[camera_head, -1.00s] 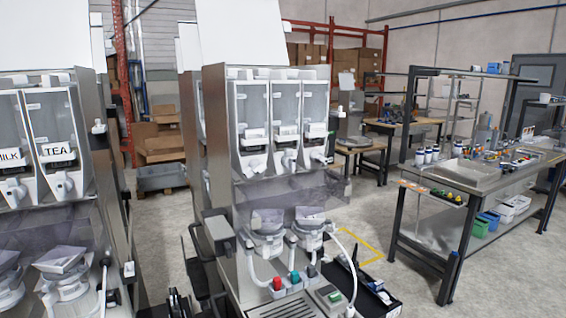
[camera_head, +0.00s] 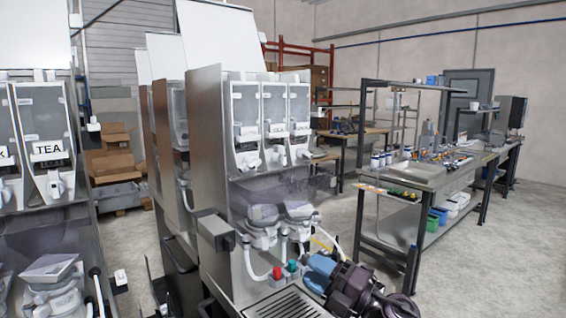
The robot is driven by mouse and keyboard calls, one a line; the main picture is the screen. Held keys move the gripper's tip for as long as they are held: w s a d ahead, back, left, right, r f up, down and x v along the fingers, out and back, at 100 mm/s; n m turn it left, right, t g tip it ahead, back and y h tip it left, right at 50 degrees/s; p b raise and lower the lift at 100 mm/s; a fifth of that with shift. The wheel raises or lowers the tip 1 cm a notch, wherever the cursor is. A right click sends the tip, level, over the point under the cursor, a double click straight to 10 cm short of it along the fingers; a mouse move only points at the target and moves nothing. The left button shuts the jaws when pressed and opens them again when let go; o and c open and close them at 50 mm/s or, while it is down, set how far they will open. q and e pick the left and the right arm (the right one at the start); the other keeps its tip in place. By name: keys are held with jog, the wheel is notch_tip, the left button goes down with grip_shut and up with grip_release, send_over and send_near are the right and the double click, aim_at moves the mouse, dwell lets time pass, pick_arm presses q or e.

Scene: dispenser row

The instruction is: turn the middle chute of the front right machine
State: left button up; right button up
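The front right machine (camera_head: 208,150) stands in the middle of the view, a metal dispenser with three clear canisters side by side. Its middle chute (camera_head: 277,156) is a white spout under the middle canister, between a left chute (camera_head: 248,162) and a right chute (camera_head: 303,150). My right gripper (camera_head: 314,272) shows at the bottom, blue and dark, low in front of the machine. It is well below the chutes and apart from them. Its fingers are not clear enough to tell open from shut. My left gripper is not in view.
Below the canisters are white mixing bowls (camera_head: 262,232), hoses, a red knob (camera_head: 277,272) and a drip grate (camera_head: 285,303). Another machine with a TEA label (camera_head: 46,148) stands at left. A workbench (camera_head: 430,178) with tools is at right, with open floor before it.

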jog(key=w+a+r+n+g+h+b, duration=0.1)
jog(key=w+r+n+h, duration=0.1)
jog(key=w+r+n, duration=0.1)
jog(key=w+a+r+n+g+h+b, duration=0.1)
jog(key=w+r+n+h, duration=0.1)
jog(key=r+n, duration=0.3)
jog(key=w+a+r+n+g+h+b, duration=0.1)
jog(key=w+r+n+h, duration=0.1)
jog(key=w+r+n, duration=0.2)
notch_tip(320, 180, up, 4)
jog(key=shift+f+n, duration=0.25)
jog(key=shift+n, duration=0.15)
jog(key=t+h, duration=0.2)
jog(key=h, duration=0.2)
send_near(285, 156)
jog(key=x, duration=1)
jog(key=shift+w+a+f+b, duration=0.1)
jog(key=shift+w+a+b, duration=0.1)
jog(key=shift+w+b, duration=0.15)
jog(key=shift+t, duration=0.3)
jog(key=shift+c, duration=0.4)
jog(key=c, duration=0.5)
